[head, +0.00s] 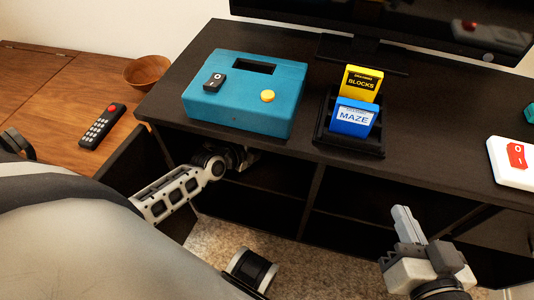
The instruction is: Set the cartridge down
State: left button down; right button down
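A yellow cartridge marked BLOCKS (360,84) and a blue cartridge marked MAZE (353,117) stand in a black holder (369,147) on the dark hutch top. The teal console (225,112) is left of them, and the slot (254,66) in its top looks empty. My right gripper (403,216) is low in front of the hutch, right of the holder. Its fingers look together, with nothing visible between them. My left arm reaches into the hutch's open left compartment below the console. The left gripper (243,156) is in dark shadow there, and its fingers and any load are unclear.
An open door (142,165) stands beside my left arm. A white switch box (511,174) is at the right edge of the hutch top. A screen (400,25) stands at the back. A remote (102,126) and bowl (146,72) sit on the wooden surface at left.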

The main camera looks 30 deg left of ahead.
pick_arm(q)
notch_tip(320, 180, down, 5)
jog(key=b, duration=0.3)
jog(key=shift+b, duration=0.35)
jog(key=shift+w+f+b, duration=0.1)
jog(key=shift+f+b, duration=0.25)
pick_arm(e)
jog(key=shift+w+a+r+m+t+y, duration=0.15)
jog(key=shift+a+r+m+t+y, duration=0.5)
jog(key=shift+r+m+y, duration=0.35)
jog(key=shift+f, duration=0.15)
pick_arm(q)
jog(key=c, duration=1.5)
grip_release()
jog(key=shift+c, duration=0.2)
